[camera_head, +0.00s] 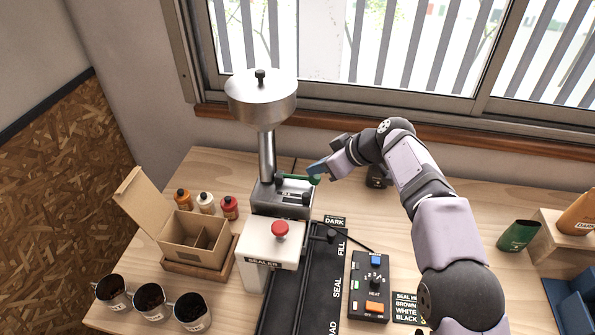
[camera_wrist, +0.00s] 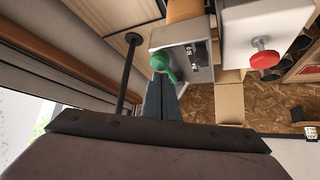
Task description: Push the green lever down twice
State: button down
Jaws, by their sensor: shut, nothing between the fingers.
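The green lever (camera_head: 300,178) is on the small grey metal unit (camera_head: 283,199) under the steel hopper, and it lies roughly level in the head view. Its rounded green knob (camera_wrist: 161,64) shows in the wrist view just beyond my fingertips. My gripper (camera_head: 317,168) is shut and empty, beside the lever's knob end on the right. In the wrist view my gripper (camera_wrist: 161,82) has its fingers together, and the tips appear at or very close to the knob. I cannot tell whether they touch it.
The white sealer with a red button (camera_head: 280,230) stands in front of the lever unit. A control box (camera_head: 370,285) and black track (camera_head: 305,290) lie to the right. A cardboard box (camera_head: 190,240), small bottles (camera_head: 206,202) and metal cups (camera_head: 150,301) stand left. The window is behind.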

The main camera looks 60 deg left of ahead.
dwell(0.4)
jog(key=shift+r+p, duration=2.5)
jog(key=shift+r, duration=0.45)
jog(key=w+d+f+m+t+h+b, duration=0.25)
jog(key=w+d+m, duration=0.25)
jog(key=w+d, duration=0.75)
jog(key=w+d+f+m+h+b, duration=0.1)
jog(key=d+f+m, duration=0.2)
jog(key=d, duration=0.8)
jog(key=d+f+m+h+b, duration=0.1)
jog(key=d+f+m, duration=0.15)
jog(key=d, duration=0.95)
jog(key=s+d+f+m+h+b, duration=0.1)
jog(key=s+d+f+m, duration=0.15)
jog(key=d, duration=0.45)
jog(key=s+d+f+m+h, duration=0.1)
jog(key=s+d+m, duration=0.15)
jog(key=d, duration=0.55)
jog(key=s+d+f+m+h, duration=0.1)
jog(key=s+d+f+m, duration=0.1)
jog(key=s+d, duration=0.4)
jog(key=s+d+f+m+h+b, duration=0.1)
jog(key=s+d+f+m, duration=0.2)
jog(key=s+d, duration=0.4)
jog(key=shift+s+d+f+b, duration=0.2)
jog(key=shift+s+f+b, duration=0.1)
jog(key=shift+s+f, duration=0.45)
